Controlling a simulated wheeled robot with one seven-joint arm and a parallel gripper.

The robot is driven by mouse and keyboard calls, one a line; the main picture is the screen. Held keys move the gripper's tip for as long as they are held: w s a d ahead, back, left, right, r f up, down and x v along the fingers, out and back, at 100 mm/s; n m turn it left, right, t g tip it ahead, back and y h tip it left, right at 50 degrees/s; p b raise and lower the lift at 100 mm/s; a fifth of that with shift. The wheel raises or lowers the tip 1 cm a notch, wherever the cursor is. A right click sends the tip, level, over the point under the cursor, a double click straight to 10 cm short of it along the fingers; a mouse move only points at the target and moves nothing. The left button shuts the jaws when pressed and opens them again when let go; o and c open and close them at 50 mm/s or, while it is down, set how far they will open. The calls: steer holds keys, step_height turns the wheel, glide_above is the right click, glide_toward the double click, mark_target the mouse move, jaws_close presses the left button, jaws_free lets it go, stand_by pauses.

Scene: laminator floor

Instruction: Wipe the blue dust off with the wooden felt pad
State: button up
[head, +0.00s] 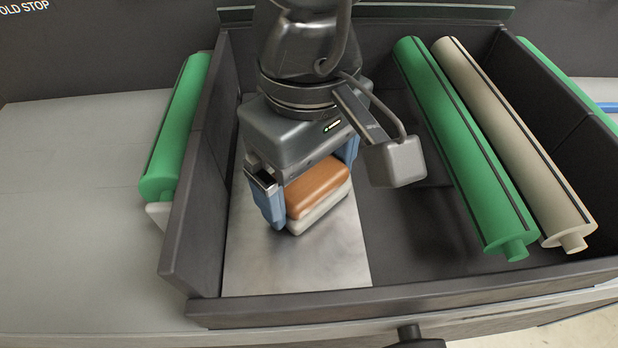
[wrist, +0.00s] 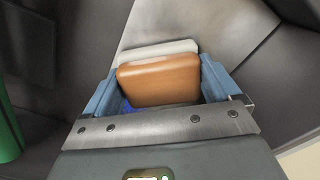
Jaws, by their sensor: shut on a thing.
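The wooden felt pad (head: 316,188) has an orange-brown wooden top and a pale felt underside. My gripper (head: 307,185) is shut on it, with a blue finger on each side, above the metal plate (head: 290,265) in the dark tray. The pad also shows in the wrist view (wrist: 160,80), between the fingers. I cannot tell whether the felt touches the plate. A small patch of blue dust (wrist: 127,106) shows in the wrist view beside the pad, near the left finger. The pad and gripper hide the plate under them, and no dust shows in the head view.
The dark tray's walls (head: 188,225) enclose the plate closely on the left and front. A green roller (head: 465,145) and a beige roller (head: 515,140) lie to the right inside the tray. Another green roller (head: 178,130) lies outside the left wall. The plate's front part is clear.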

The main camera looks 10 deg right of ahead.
steer(key=shift+w+b, duration=0.6)
steer(key=shift+w, duration=0.75)
steer(key=shift+w+d+f+b, duration=0.15)
steer(key=shift+w+b, duration=0.55)
steer(key=shift+w, duration=0.65)
steer(key=shift+w+b, duration=0.45)
steer(key=shift+w, duration=1.6)
steer(key=shift+w+d+b, duration=0.1)
steer(key=shift+w+b, duration=0.4)
steer(key=shift+w, duration=1.15)
steer(key=shift+s+b, duration=0.3)
steer(key=shift+s, duration=1.45)
steer(key=shift+s+f+b, duration=0.1)
steer(key=shift+s+b, duration=0.75)
steer(key=shift+s, duration=1.5)
steer(key=shift+s+a+r+b, duration=0.15)
steer(key=shift+s+b, duration=0.25)
steer(key=shift+s, duration=0.95)
steer(key=shift+s+a+r+b, duration=0.1)
steer(key=shift+s+b, duration=0.25)
steer(key=shift+s, duration=1)
